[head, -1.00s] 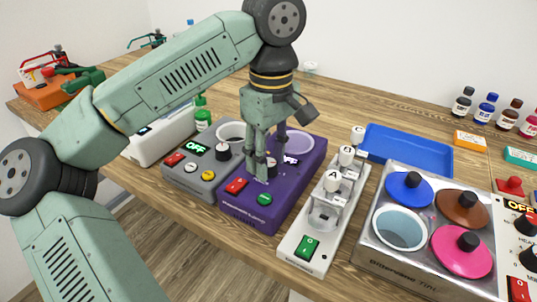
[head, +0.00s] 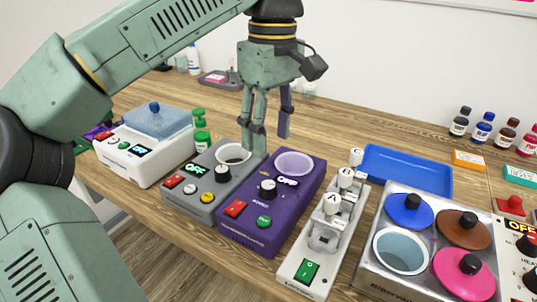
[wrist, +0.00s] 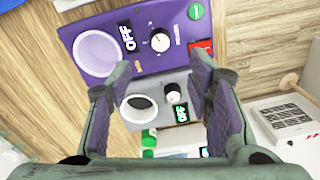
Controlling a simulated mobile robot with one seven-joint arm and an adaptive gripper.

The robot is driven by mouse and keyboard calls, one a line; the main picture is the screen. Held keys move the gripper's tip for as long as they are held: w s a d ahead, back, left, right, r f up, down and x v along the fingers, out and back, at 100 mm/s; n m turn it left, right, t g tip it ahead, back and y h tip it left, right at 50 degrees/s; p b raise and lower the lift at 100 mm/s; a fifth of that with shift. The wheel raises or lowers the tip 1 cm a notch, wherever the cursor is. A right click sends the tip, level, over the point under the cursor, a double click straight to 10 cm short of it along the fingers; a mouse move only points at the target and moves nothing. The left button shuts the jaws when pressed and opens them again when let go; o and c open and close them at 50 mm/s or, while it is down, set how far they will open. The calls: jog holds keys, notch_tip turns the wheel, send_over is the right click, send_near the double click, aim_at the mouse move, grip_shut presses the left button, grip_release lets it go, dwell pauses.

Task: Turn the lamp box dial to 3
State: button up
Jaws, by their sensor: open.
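The purple box (head: 262,228), which I take to be the lamp box, stands mid-table with a black-sided, white-topped dial (head: 267,188), a red switch (head: 235,208), a green button (head: 264,221) and a round pale top. In the wrist view its dial (wrist: 160,42) shows a small reddish mark on its white face; I cannot read the setting. My gripper (head: 266,142) is open and empty, above and behind the boxes, apart from the dial.
A grey box (head: 205,197) with a similar dial (head: 222,173) stands close at left. A white device (head: 150,165) is farther left. A white stand (head: 300,258) with lettered knobs is at right, then a metal multi-lid unit (head: 372,285). A blue tray (head: 430,178) lies behind.

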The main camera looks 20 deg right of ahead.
notch_tip(320, 180, up, 2)
jog(key=shift+r, duration=0.1)
dwell(0.5)
